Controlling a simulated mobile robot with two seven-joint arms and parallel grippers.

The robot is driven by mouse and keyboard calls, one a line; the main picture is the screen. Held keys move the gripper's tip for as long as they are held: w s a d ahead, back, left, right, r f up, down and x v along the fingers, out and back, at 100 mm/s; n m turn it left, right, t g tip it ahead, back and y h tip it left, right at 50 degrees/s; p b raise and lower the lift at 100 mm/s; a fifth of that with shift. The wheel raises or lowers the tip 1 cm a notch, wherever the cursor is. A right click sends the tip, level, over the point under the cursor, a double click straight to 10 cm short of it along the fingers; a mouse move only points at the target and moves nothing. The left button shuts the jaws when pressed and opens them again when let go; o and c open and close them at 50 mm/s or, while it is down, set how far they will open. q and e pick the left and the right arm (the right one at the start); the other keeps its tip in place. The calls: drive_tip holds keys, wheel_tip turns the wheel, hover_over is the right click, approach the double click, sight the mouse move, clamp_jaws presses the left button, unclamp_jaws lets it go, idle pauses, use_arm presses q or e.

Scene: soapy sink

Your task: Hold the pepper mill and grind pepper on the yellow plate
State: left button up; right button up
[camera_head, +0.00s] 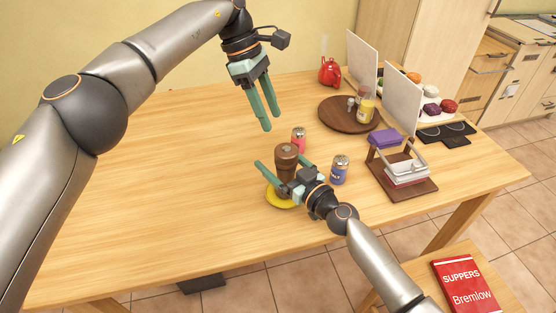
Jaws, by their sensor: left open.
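The brown wooden pepper mill (286,151) stands upright near the middle of the table, partly hidden by my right gripper. The yellow plate (274,196) lies at the mill's near side, mostly covered by my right gripper; whether the mill stands on it or behind it I cannot tell. My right gripper (279,160) is open, low at the mill, with a finger on either side and a visible gap on the left. My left gripper (270,122) is open and empty, pointing down in the air beyond and above the mill.
A round brown board (336,115) holds jars. A napkin holder (402,173) and purple box (384,138) stand at the right. The table's left side is clear.

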clamp_jaws()
idle(0.6)
drive_tip(key=shift+o, duration=0.6)
unclamp_jaws()
drive_tip(key=c, duration=1.2)
idle(0.8)
